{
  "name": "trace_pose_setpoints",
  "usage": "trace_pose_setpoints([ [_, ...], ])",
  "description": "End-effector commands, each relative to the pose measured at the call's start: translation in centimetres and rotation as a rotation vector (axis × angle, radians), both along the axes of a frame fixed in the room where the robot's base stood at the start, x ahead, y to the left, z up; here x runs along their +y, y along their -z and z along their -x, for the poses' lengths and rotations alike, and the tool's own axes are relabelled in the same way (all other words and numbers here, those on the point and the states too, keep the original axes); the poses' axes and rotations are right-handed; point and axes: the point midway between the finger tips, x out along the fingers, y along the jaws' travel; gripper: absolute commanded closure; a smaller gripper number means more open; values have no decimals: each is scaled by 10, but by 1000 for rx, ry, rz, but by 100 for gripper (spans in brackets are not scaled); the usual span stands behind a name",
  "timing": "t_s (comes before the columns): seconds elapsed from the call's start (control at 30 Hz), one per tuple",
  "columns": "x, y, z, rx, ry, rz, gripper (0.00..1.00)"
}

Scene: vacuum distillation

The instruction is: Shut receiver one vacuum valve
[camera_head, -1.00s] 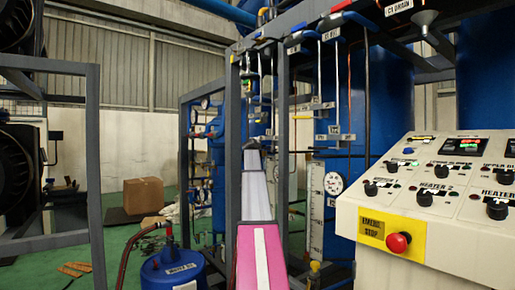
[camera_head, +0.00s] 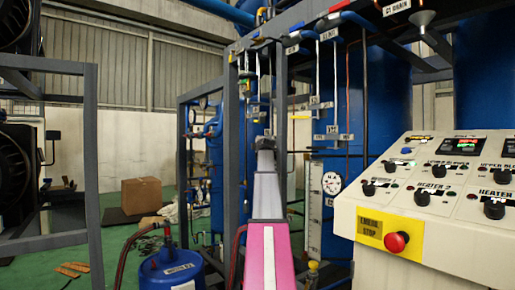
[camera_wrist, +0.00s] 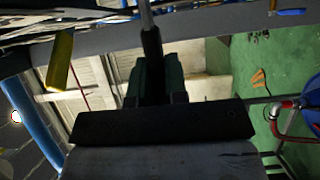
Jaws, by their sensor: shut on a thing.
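In the wrist view my gripper (camera_wrist: 152,85) has its dark fingers closed around the black end of a grey rod-like handle (camera_wrist: 151,45). The rod runs on to the top edge of that view. Several valve handles and hanging rods (camera_head: 318,75) with small white labels show along the overhead pipework. The labels are too small to read, so I cannot tell which is receiver one's vacuum valve.
A grey metal frame (camera_head: 231,130) stands close around my arm. The control console (camera_head: 440,195) with a red stop button (camera_head: 396,242) is at right. A blue drum (camera_head: 171,270) stands at lower left. Open green floor with a cardboard box (camera_head: 141,196) lies beyond.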

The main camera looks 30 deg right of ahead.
Motion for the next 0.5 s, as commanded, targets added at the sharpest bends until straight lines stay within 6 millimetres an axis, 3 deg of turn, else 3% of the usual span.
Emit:
trace_pose_setpoints([
  [0.5,0,1,5,2,-51,0,100],
])
